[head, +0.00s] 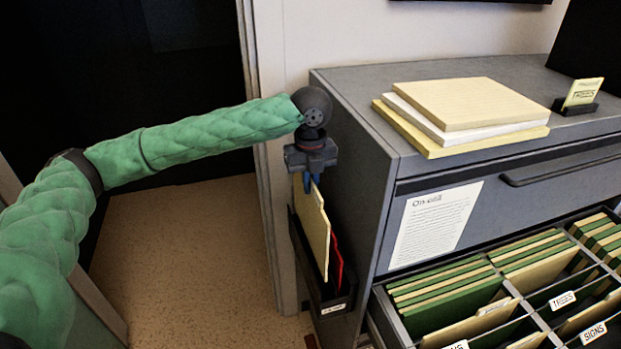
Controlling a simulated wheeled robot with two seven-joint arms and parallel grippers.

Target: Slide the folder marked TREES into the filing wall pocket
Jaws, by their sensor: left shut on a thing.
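My left gripper (308,184) is shut on the top edge of a cream folder (313,228), next to the cabinet's left side. The folder hangs upright, and its lower part appears to be within the mouth of the black wall pocket (334,301). No TREES marking can be read on this folder from here. A red folder (338,266) stands in the pocket, to the right of the cream one. The pocket has a small white label on its front, too small to read. My right gripper is out of view.
The grey filing cabinet (345,130) stands close on the right, with a stack of paper (470,103) and a TREES card in a holder (581,98) on top. Its open drawer holds green and cream folders (455,295) behind TREES and SIGNS labels. Floor (185,250) is clear at left.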

